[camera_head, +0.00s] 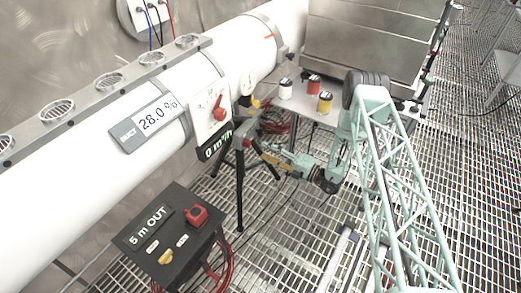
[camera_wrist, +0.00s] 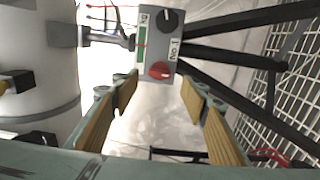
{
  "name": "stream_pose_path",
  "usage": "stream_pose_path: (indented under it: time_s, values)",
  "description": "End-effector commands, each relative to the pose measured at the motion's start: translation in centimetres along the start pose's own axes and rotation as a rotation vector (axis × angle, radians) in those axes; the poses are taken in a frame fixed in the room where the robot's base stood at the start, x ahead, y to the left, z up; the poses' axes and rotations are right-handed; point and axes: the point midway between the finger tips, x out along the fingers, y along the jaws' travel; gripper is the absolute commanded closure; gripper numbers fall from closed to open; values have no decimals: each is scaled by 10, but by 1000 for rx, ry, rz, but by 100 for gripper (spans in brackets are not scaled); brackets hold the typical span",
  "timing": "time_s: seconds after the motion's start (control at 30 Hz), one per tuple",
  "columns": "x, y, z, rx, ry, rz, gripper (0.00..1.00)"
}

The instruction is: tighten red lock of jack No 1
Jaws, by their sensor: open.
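Jack No 1 shows in the wrist view as a grey box (camera_wrist: 147,42) labelled "No 1", on dark tripod legs. Its red lock (camera_wrist: 160,70) is a round red knob with a pale pointer mark, at the lower end of the box. A black knob (camera_wrist: 167,21) sits above it. My gripper (camera_wrist: 160,93) is open and empty. Its fingers stand left and right of the red lock in the picture, with the lock ahead of the gap. Contact cannot be told. In the head view my gripper (camera_head: 268,153) is at the jack's tripod (camera_head: 239,180).
A white pipe (camera_head: 70,155) with a "28.0 %" display (camera_head: 150,123) runs beside the jack. A black "5 m OUT" box (camera_head: 165,232) with a red switch stands in front. Several small cans stand on a table (camera_head: 300,106) behind. Cables lie on the grated floor.

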Motion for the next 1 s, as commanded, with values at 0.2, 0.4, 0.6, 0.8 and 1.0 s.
stream_pose_path:
  time_s: [0.2, 0.4, 0.6, 0.8, 1.0]
  values:
    - [-25, 0, 0, 0, -1, 0, 59]
    - [-38, 0, 0, 0, -1, 0, 59]
    - [-42, 0, 0, 0, 1, 1, 59]
    - [-42, 0, 0, 0, 1, 0, 59]
    - [-42, 0, 0, 0, 0, 0, 59]
